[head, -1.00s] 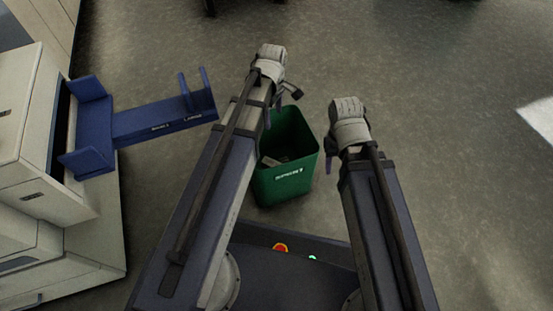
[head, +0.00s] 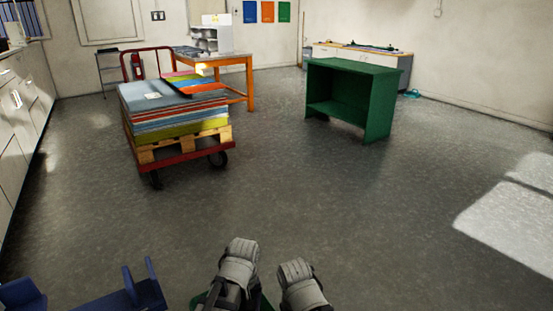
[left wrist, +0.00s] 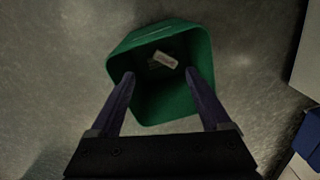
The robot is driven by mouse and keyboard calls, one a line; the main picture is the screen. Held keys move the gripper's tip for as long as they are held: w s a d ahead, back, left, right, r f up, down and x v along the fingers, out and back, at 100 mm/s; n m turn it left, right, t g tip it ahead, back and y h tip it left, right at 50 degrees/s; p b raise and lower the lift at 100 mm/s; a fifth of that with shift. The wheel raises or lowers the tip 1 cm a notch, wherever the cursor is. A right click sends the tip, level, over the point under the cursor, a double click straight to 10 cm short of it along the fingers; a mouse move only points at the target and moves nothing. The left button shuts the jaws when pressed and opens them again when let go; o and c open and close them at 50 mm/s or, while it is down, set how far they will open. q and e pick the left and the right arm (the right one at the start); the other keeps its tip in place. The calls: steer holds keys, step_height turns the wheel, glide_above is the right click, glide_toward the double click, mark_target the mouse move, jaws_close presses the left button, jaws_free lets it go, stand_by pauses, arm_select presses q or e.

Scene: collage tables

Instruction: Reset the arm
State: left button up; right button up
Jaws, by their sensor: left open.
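My left gripper (left wrist: 158,77) is open and empty in the left wrist view, its two fingers spread over the mouth of a green bin (left wrist: 201,42). A small pale block (left wrist: 163,59) lies inside the bin. In the head view the ends of my left arm (head: 238,265) and right arm (head: 300,285) show side by side at the bottom edge. The fingers of my right gripper are hidden there. Only slivers of the green bin (head: 266,302) show around my arms.
A blue bracket-shaped piece (head: 115,300) lies at the lower left. A red cart (head: 187,165) with stacked coloured sheets stands ahead left. Cabinets (head: 22,115) line the left wall. The middle floor is clear.

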arm_select(q)
steer(key=s+d+r+m+p, duration=0.2)
steer(key=s+d+r+m, duration=0.1)
steer(key=s+m, duration=0.45)
step_height(320, 180, up, 38)
steer(key=w+p, duration=0.1)
steer(key=p, duration=3.7)
steer(key=shift+d+f, duration=0.15)
steer(key=shift+w+m, duration=0.1)
steer(key=shift+m, duration=0.15)
steer(key=shift+c, duration=0.3)
